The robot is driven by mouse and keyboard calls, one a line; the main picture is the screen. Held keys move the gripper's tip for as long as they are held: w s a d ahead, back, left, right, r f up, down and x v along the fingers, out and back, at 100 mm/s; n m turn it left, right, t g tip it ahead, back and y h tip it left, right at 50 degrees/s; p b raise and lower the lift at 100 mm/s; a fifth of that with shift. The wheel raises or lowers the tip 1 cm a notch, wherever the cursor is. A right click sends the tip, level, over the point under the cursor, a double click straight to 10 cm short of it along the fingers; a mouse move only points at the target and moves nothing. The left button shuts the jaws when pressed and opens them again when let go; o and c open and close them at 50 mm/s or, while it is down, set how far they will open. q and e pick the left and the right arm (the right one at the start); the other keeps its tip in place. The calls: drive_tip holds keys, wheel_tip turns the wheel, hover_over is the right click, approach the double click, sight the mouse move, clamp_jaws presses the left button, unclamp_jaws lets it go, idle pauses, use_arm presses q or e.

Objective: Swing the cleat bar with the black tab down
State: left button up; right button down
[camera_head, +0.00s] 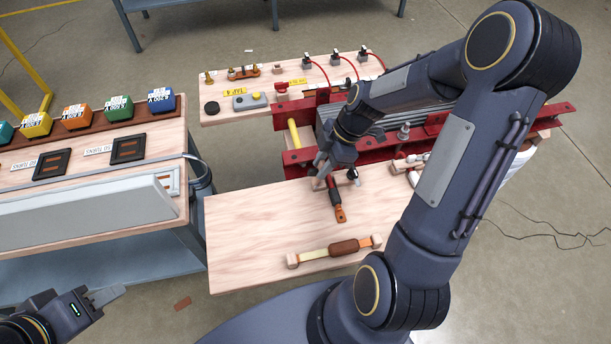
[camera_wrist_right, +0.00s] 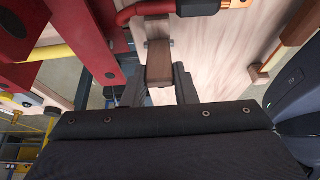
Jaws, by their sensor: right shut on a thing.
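My right gripper (camera_head: 326,174) is at the front of the red frame, above the wooden board. In the right wrist view its fingers (camera_wrist_right: 158,90) are shut on a brown wooden bar (camera_wrist_right: 159,62) with a pale end. I take this for the cleat bar; my gripper mostly hides it in the head view. A small black piece (camera_head: 353,173) shows just right of the gripper.
The red frame (camera_head: 293,163) spans the board behind the right gripper. A rod with a brown grip (camera_head: 344,247) lies near the front edge. A bench with coloured blocks (camera_head: 75,115) stands left. The board's front left is clear.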

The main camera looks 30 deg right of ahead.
drive_tip(key=shift+d+f, duration=0.15)
drive_tip(key=shift+d, duration=0.25)
drive_tip(key=shift+s+d+f+b, duration=0.15)
drive_tip(key=shift+d+f+b, duration=0.05)
drive_tip(key=shift+d+b, duration=0.2)
drive_tip(key=shift+s+d+f+b, duration=0.15)
drive_tip(key=shift+d+b, duration=0.1)
drive_tip(key=shift+d, duration=0.2)
drive_tip(key=shift+s+d+f+b, duration=0.1)
drive_tip(key=shift+d+f+b, duration=0.35)
drive_tip(key=shift+f+b, duration=0.15)
drive_tip(key=shift+d+f, duration=0.1)
drive_tip(key=shift+d, duration=0.2)
drive_tip(key=shift+s+d+f+b, duration=0.2)
drive_tip(key=shift+f+b, duration=0.25)
drive_tip(key=shift+b, duration=0.2)
drive_tip(key=c, duration=1.6)
unclamp_jaws()
drive_tip(key=shift+d+f, duration=0.1)
drive_tip(key=shift+f, duration=0.05)
drive_tip(key=o, duration=0.5)
drive_tip(key=shift+w, duration=0.1)
